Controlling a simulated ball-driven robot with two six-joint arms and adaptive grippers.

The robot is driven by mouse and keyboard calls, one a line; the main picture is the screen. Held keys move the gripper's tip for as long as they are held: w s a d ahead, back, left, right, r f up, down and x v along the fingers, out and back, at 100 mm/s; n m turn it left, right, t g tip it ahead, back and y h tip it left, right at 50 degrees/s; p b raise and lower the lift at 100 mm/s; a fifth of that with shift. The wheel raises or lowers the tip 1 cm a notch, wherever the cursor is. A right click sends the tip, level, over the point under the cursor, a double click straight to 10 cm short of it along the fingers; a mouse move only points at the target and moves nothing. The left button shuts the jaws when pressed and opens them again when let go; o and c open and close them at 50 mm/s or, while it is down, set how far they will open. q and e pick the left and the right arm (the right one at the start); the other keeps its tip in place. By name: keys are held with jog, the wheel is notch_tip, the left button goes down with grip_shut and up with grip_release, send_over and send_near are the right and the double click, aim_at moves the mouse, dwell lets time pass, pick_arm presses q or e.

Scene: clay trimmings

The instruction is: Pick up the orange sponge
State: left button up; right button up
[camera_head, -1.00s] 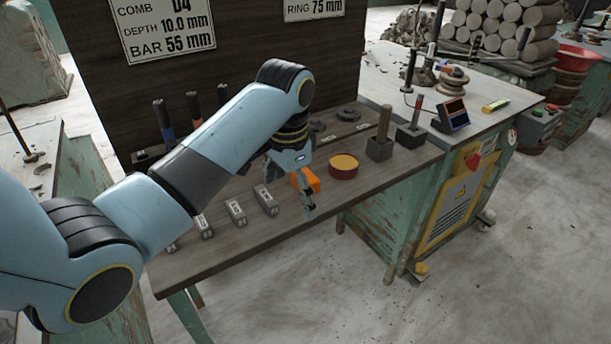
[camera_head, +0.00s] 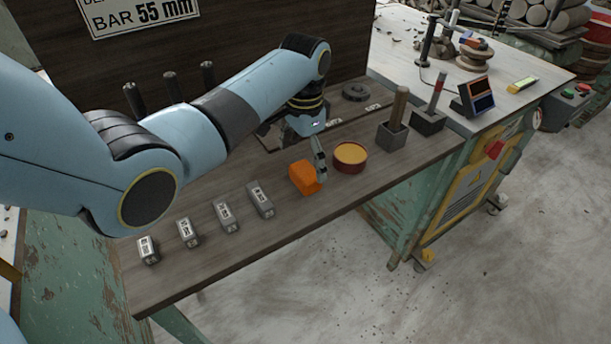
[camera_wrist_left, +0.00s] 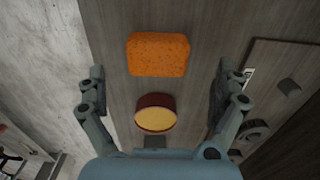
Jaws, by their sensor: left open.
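The orange sponge (camera_head: 304,177) lies on the dark wooden bench top, between a grey labelled block and a round red tin. My left gripper (camera_head: 318,160) is above the bench, right beside the sponge in the head view, with one finger partly in front of its right edge. In the left wrist view the sponge (camera_wrist_left: 158,54) lies whole and clear, ahead of the open jaws (camera_wrist_left: 160,92). My right gripper is not in view.
The red tin with a yellow top (camera_head: 350,157) stands close to the right of the sponge. Several grey labelled blocks (camera_head: 225,215) stand in a row to the left. A grey holder with a wooden handle (camera_head: 392,135) stands farther right. The bench's front edge is near.

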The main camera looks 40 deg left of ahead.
aim_at(305, 170)
pick_arm(q)
notch_tip(305, 170, down, 4)
jog(key=shift+s+d, duration=0.1)
jog(key=shift+d, duration=0.05)
jog(key=shift+f, duration=0.2)
jog(key=c, duration=1.1)
jog(key=shift+r, duration=0.45)
jog(key=shift+c, duration=0.2)
jog(key=r, duration=0.3)
jog(key=shift+d+r, duration=0.4)
jog(key=d+r, duration=0.2)
jog(key=d, duration=0.1)
jog(key=d+r, duration=0.2)
jog(key=d, duration=0.2)
jog(key=d+r, duration=0.2)
jog(key=d, duration=0.1)
jog(key=shift+s+d+r, duration=0.2)
jog(key=shift+s+d, duration=0.2)
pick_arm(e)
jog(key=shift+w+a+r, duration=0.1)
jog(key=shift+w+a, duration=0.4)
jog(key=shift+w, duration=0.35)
